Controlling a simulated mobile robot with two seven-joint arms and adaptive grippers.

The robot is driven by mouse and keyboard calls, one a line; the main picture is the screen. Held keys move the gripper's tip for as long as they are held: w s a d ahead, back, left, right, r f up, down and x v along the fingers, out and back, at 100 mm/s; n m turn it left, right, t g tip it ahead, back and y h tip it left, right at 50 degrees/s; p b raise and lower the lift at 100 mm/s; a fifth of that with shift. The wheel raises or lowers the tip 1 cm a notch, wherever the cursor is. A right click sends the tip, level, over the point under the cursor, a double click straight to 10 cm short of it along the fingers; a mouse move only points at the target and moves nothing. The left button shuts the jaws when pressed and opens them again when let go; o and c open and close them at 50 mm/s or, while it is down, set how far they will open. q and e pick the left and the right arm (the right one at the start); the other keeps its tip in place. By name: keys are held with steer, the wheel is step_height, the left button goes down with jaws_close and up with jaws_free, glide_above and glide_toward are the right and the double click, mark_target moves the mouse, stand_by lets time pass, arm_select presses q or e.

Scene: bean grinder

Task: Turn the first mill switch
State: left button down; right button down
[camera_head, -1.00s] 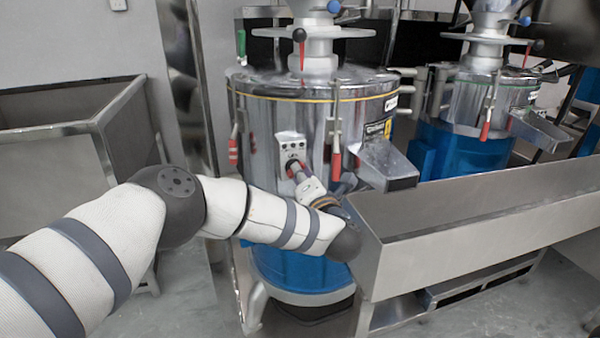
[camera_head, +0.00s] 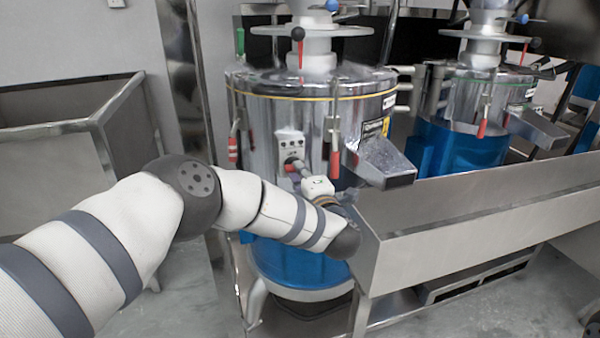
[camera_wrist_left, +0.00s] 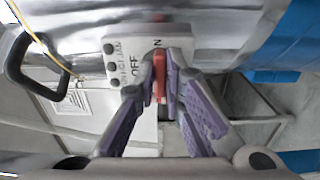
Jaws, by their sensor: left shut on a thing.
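The first mill (camera_head: 290,110) is the nearer metal drum with a blue base. Its white switch panel (camera_head: 290,140) faces me, with a red switch on it. My left gripper (camera_head: 293,166) reaches this panel from the lower right. In the left wrist view the purple-padded fingers of my left gripper (camera_wrist_left: 161,82) are shut on the red switch (camera_wrist_left: 159,76), which stands upright in that picture between the tips. The panel (camera_wrist_left: 125,70) there shows "ON" and "OFF" lettering and several dark buttons. In the head view the fingers partly hide the switch. My right gripper is not in view.
A metal trough (camera_head: 470,220) stands close to the right of my left wrist. The mill's spout (camera_head: 382,162) juts out above it. Red-handled latches (camera_head: 335,160) hang on the drum. A second mill (camera_head: 465,130) stands behind right, and a metal bin (camera_head: 60,150) at left.

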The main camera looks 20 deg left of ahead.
arm_select(q)
steer(key=shift+f, duration=0.1)
stand_by(0.3)
steer(key=c, duration=1.7)
jaws_free()
steer(key=v, duration=1.2)
